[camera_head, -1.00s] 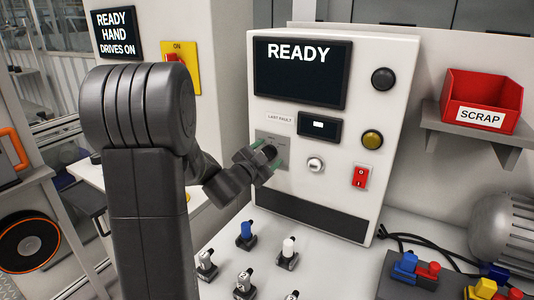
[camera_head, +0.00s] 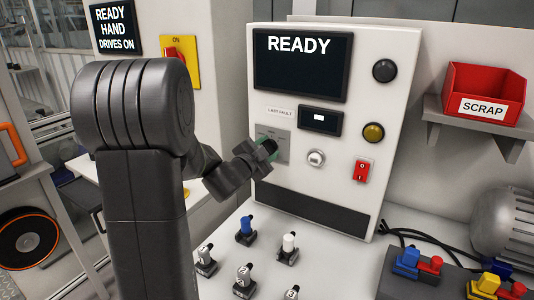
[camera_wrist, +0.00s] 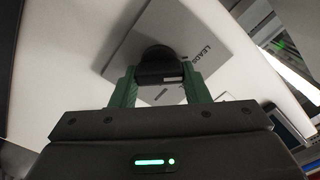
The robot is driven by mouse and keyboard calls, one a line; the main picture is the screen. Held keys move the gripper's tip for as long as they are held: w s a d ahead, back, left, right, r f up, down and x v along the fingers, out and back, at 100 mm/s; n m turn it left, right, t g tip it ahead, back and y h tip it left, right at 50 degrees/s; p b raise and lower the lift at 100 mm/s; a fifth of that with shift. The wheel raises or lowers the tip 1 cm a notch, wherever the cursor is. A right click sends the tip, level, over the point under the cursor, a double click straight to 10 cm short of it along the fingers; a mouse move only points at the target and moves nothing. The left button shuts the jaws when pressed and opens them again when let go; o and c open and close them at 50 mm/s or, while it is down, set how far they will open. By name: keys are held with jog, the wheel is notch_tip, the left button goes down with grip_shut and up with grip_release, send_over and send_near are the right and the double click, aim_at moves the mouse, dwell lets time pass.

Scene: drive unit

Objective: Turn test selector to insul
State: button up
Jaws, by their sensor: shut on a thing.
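The test selector is a black round knob (camera_wrist: 160,64) on a grey plate (camera_wrist: 215,48) on the white panel. Part of the word "LEADS" is legible on the plate in the wrist view; the other labels are too small or hidden. My gripper (camera_wrist: 160,88) has its green fingers on either side of the knob, shut on it. In the head view, my gripper (camera_head: 268,150) reaches the plate (camera_head: 283,150) at the panel's left side and hides most of the knob. I cannot tell which label the knob points to.
The panel (camera_head: 335,200) has a screen reading READY (camera_head: 300,72), a small display (camera_head: 320,121), a silver knob (camera_head: 316,158), a yellow button (camera_head: 373,133), a black button (camera_head: 384,71) and a red switch (camera_head: 362,170). Several small connectors stand on the bench below.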

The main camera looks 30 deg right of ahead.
jog(key=m+b, duration=0.1)
jog(key=b, duration=0.1)
jog(key=m+b, duration=0.2)
jog(key=shift+s+f, duration=0.1)
jog(key=shift+f, duration=0.25)
jog(key=m+b, duration=0.4)
jog(key=m, duration=0.1)
jog(key=shift+r, duration=0.1)
jog(key=shift+m, duration=0.4)
jog(key=o, duration=1)
jog(key=b+v, duration=0.1)
jog(key=v, duration=1.3)
jog(key=shift+d, duration=0.1)
jog(key=shift+d, duration=0.1)
